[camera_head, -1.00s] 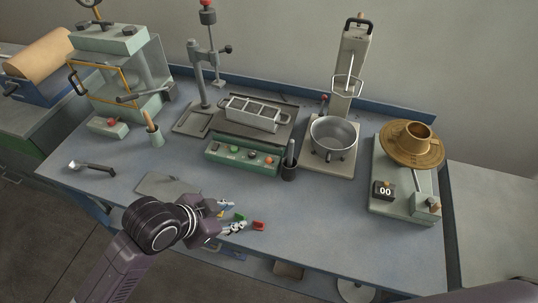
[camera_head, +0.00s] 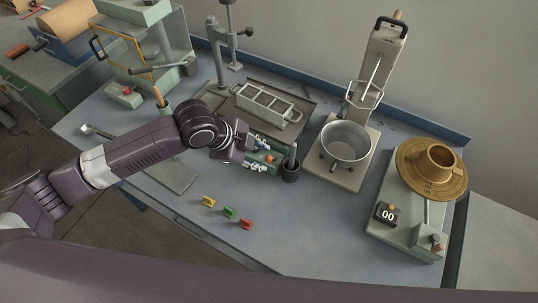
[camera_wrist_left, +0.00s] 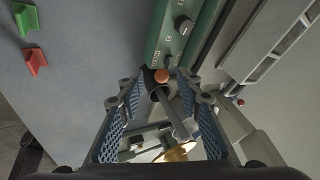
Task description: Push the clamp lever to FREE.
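No lever with a readable FREE label shows, so I cannot tell for certain which part is the clamp lever. A dark side handle (camera_head: 244,32) sticks out from the upright post stand at the back. My left gripper (camera_head: 260,161) is over the right part of the green control box (camera_head: 283,147), partly hiding it. In the left wrist view its two blue-padded fingers (camera_wrist_left: 163,118) are spread apart with nothing gripped. My right gripper is not in view.
The metal tray (camera_head: 268,105) stands behind the box. A steel bowl (camera_head: 346,142) on a stand and a brass dish (camera_head: 432,170) are to the right. Yellow (camera_head: 208,201), green (camera_head: 229,212) and red (camera_head: 246,224) clips lie in front.

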